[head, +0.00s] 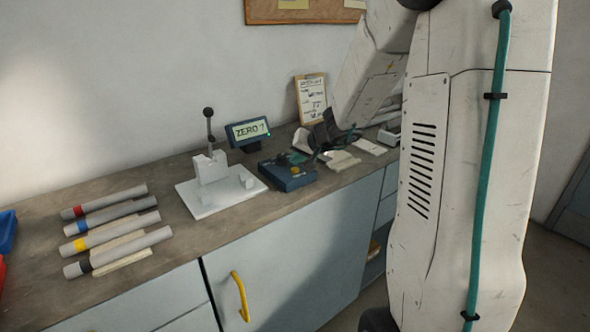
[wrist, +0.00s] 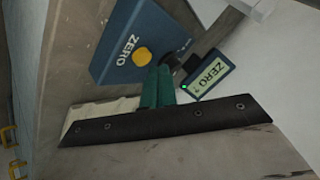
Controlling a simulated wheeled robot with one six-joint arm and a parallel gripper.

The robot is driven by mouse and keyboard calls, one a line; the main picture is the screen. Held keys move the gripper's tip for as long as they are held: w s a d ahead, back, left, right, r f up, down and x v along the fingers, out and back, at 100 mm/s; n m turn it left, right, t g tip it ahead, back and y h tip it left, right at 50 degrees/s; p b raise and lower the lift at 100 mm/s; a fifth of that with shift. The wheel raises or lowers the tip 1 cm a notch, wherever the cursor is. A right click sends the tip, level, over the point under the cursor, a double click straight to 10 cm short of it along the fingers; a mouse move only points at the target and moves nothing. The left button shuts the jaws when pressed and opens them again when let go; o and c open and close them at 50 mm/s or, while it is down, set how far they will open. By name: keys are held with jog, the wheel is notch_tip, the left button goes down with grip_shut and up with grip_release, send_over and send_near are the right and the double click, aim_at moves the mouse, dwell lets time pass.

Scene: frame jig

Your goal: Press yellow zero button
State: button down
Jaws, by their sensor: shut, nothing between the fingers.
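The yellow zero button (head: 295,170) is on top of a dark blue box (head: 284,181) on the bench. In the wrist view the round yellow button (wrist: 142,57) shows in full, next to the white word ZERO on the blue box (wrist: 118,62). My gripper (wrist: 163,70) has teal fingers, which are shut and empty. In that picture their tips appear just beside the button, over the box's edge; I cannot tell their height above it. A small display (head: 249,131) behind the box reads "ZERO ?", and it also shows in the wrist view (wrist: 209,75).
A white lever fixture (head: 213,185) stands left of the box. Several grey tubes with coloured bands (head: 118,230) lie farther left. A clipboard (head: 311,97) leans on the wall behind. Pale strips (head: 343,160) lie to the right of the box. My arm covers the right side.

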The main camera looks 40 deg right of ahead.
jog(key=shift+f, duration=0.1)
jog(key=shift+f, duration=0.3)
jog(key=shift+f, duration=0.45)
dwell(0.6)
jog(key=shift+r, duration=0.9)
notch_tip(320, 180, up, 5)
dwell(0.6)
dwell(0.7)
